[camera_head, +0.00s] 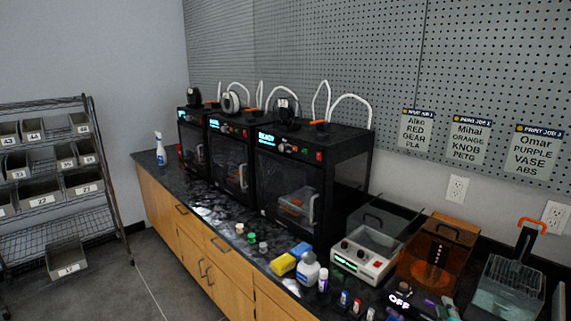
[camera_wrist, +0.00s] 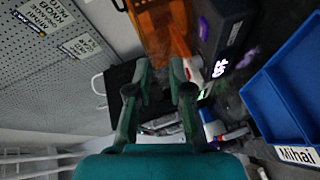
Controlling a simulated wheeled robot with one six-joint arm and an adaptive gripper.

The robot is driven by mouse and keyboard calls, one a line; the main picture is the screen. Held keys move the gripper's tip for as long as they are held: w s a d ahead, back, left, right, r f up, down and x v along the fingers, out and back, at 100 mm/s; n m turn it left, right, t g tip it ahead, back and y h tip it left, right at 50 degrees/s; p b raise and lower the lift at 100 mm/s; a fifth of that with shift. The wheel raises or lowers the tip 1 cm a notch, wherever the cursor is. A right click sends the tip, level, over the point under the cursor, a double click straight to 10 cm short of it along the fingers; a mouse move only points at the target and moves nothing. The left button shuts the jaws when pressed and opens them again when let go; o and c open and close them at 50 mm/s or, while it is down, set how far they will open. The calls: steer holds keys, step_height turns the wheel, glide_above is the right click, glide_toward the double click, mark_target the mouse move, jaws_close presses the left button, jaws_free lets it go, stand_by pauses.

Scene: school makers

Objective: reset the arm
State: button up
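My gripper (camera_wrist: 160,92) shows in the wrist view, with its two green-grey fingers apart and nothing between them. It hangs in the air, with a dark printer, an orange box and a dark device beyond the fingers. My arm and gripper do not show in the head view.
A black counter (camera_head: 208,207) runs along the wall with three black printers (camera_head: 290,190), a grey-white machine (camera_head: 362,262), an amber box (camera_head: 432,255) and several small bottles. A wire rack with bins (camera_head: 62,233) stands left. A blue tray labelled Mihai (camera_wrist: 290,90) is at the right in the wrist view. Floor (camera_head: 150,285) shows between rack and counter.

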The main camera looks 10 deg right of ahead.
steer(key=s+a+f+m+y, duration=0.2)
steer(key=s+a+f, duration=0.4)
steer(key=s+a, duration=0.45)
steer(key=s+a+f+m+y, duration=0.1)
steer(key=s+a+f+m, duration=0.2)
steer(key=s+a+f, duration=0.55)
steer(key=s+a+r+m+y, duration=0.1)
steer(key=s+a+r, duration=0.2)
steer(key=s, duration=0.6)
steer(key=s+a+r+m+y, duration=0.1)
steer(key=s+a+r+m, duration=0.1)
steer(key=s, duration=0.7)
steer(key=s+a+r+m+y, duration=0.1)
steer(key=s+a+r, duration=0.3)
steer(key=s, duration=0.5)
steer(key=shift+s+r+m+y, duration=0.3)
steer(key=shift+s+r+m, duration=0.1)
steer(key=shift+r, duration=0.25)
